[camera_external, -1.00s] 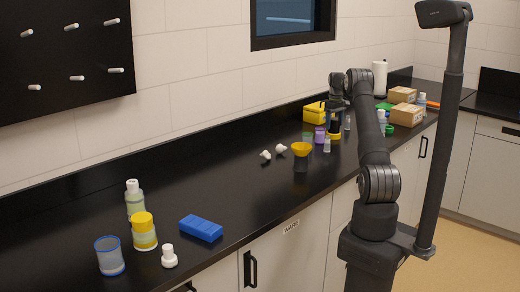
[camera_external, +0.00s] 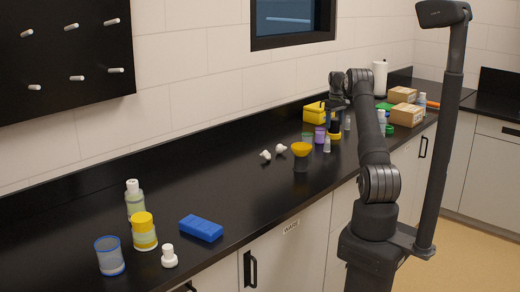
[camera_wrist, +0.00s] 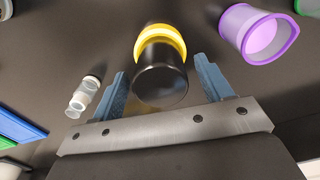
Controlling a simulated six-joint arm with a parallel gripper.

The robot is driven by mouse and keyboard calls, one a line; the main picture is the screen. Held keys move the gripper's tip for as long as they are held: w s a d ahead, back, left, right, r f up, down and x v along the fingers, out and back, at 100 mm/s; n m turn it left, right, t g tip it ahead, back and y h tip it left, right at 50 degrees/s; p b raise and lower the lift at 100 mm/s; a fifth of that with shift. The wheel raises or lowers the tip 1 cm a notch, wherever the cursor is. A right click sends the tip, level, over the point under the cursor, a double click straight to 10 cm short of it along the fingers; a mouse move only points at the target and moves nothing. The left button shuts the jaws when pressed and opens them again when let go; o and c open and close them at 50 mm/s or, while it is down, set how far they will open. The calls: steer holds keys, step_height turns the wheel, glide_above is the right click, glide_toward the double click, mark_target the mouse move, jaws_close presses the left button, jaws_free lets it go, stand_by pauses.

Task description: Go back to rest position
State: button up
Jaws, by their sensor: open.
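My gripper (camera_wrist: 163,88) is open in the wrist view, its two blue-grey fingers spread apart. A black container with a yellow band (camera_wrist: 160,70) stands between and just beyond the fingers; I cannot tell whether they touch it. In the external view my gripper is over the far part of the counter, largely hidden among small items, near this black and yellow container (camera_external: 334,131).
A purple cup (camera_wrist: 258,34) and a small clear vial (camera_wrist: 83,96) stand close on either side of my gripper.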

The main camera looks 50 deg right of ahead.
steer(key=shift+f, duration=0.9)
step_height(320, 180, up, 12)
step_height(320, 180, down, 13)
steer(key=shift+r, duration=0.15)
steer(key=r, duration=0.5)
steer(key=shift+s+d, duration=0.15)
steer(key=shift+s, duration=0.05)
steer(key=s+d+r, duration=0.3)
steer(key=s+r, duration=0.4)
steer(key=s, duration=0.4)
steer(key=w+a+f+n, duration=0.1)
steer(key=w+a+n, duration=0.2)
steer(key=w+a, duration=0.75)
steer(key=w+a+n, duration=0.3)
steer(key=w+a, duration=0.4)
steer(key=a, duration=0.6)
steer(key=w+a+n, duration=0.2)
steer(key=a+n, duration=0.1)
steer(key=a, duration=1.2)
steer(key=w+a+f+n, duration=0.1)
steer(key=w+a+n, duration=0.2)
steer(key=a, duration=1.2)
steer(key=shift+w+a+n, duration=0.2)
steer(key=shift+w+n, duration=0.1)
steer(key=shift+w, duration=0.05)
